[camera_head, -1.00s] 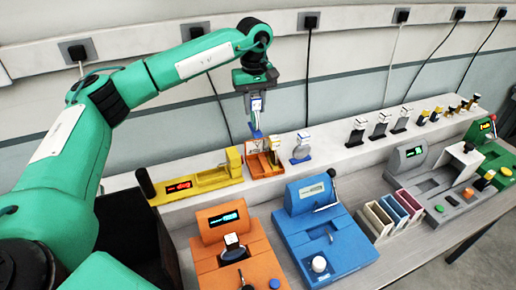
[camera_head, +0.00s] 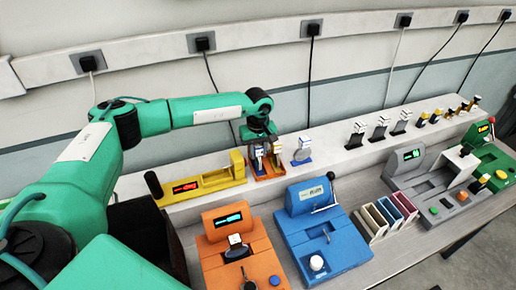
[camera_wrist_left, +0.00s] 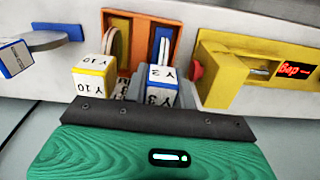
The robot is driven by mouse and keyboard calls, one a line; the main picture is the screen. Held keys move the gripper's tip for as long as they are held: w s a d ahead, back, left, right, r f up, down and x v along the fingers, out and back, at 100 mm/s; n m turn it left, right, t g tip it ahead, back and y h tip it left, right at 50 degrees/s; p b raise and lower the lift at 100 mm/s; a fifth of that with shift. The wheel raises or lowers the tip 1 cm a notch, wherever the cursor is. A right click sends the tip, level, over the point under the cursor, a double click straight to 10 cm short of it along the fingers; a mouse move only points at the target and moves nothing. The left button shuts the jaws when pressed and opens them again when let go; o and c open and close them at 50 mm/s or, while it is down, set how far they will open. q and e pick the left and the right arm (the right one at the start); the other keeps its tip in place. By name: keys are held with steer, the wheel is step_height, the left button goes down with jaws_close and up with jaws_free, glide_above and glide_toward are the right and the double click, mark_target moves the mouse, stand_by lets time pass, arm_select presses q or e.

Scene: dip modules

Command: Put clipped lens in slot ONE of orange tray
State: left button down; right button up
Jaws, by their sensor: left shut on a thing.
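The orange tray (camera_head: 282,175) stands on the white ledge, and it shows in the left wrist view (camera_wrist_left: 137,20) with two compartments. My left gripper (camera_head: 265,152) is down at the tray, pointing downward. In the left wrist view my left gripper (camera_wrist_left: 150,92) is shut on the clipped lens (camera_wrist_left: 161,87), a blue-trimmed white block marked Y 3. Its blue part reaches over or into the tray's right compartment in that view; I cannot tell whether it touches the floor. A yellow-trimmed lens marked Y 10 (camera_wrist_left: 91,78) stands in the left compartment. My right gripper is not in view.
A yellow device (camera_head: 215,180) with a red display stands left of the tray. A blue-based lens (camera_head: 302,150) stands close on its right. Several clips stand further right. Orange (camera_head: 235,245) and blue (camera_head: 318,225) machines stand in front.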

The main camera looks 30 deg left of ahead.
arm_select(q)
steer(key=shift+f, duration=0.15)
steer(key=c, duration=1.1)
jaws_free()
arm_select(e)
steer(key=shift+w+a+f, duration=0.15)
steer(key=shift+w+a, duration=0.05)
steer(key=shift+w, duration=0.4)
arm_select(q)
steer(key=shift+r, duration=0.2)
steer(key=shift+r+b, duration=0.1)
steer(key=shift+b, duration=0.2)
step_height(320, 180, up, 11)
steer(key=b, duration=0.5)
steer(key=shift+f, duration=0.2)
steer(key=shift+r, duration=0.6)
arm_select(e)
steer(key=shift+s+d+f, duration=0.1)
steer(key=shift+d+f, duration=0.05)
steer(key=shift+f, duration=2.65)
